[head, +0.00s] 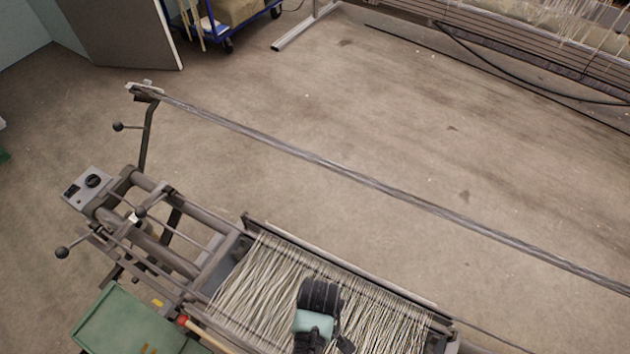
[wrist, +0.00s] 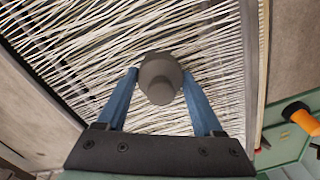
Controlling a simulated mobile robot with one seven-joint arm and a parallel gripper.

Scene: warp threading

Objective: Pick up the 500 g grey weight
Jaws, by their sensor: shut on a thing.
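The grey weight (wrist: 160,82) shows in the wrist view as a round, stepped piece with a narrower knob facing the camera. My gripper (wrist: 158,74) has its two blue fingers on either side of the weight, shut on it near the fingertips. Behind the weight are the pale warp threads (wrist: 60,40), which also show in the head view (head: 262,275). I cannot tell whether the weight touches the threads or hangs above them. In the head view, my black and teal arm end is over the threads at the bottom, and the weight is not visible there.
The loom frame (head: 205,265) with knobbed levers stands at the left. A long metal bar (head: 330,165) runs diagonally above the floor. A green tray (head: 125,322) is at lower left; an orange-handled tool (wrist: 302,115) is at right in the wrist view.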

